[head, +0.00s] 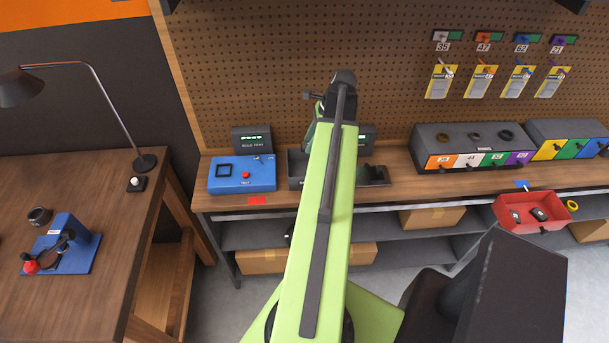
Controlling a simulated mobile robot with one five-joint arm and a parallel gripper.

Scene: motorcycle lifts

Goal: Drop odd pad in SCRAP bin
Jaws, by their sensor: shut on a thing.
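A red open bin (501,213) hangs at the front edge of the back bench, at the right. Several small dark pieces lie in it; its label is too small to read. A dark tray (296,170) sits on the bench behind my arm, with dark pieces at its right end (372,171). My green arm reaches up and forward over the bench at the middle of the picture and hides part of the tray. My gripper and anything in it are hidden behind the arm. I cannot pick out the odd pad.
A blue test box (242,174) with a red button stands left of the tray. Grey racks with coloured labels (470,145) stand at the right. A yellow ring (571,205) is at the red bin's right side. A side table (110,210) with a lamp and blue fixture is at left.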

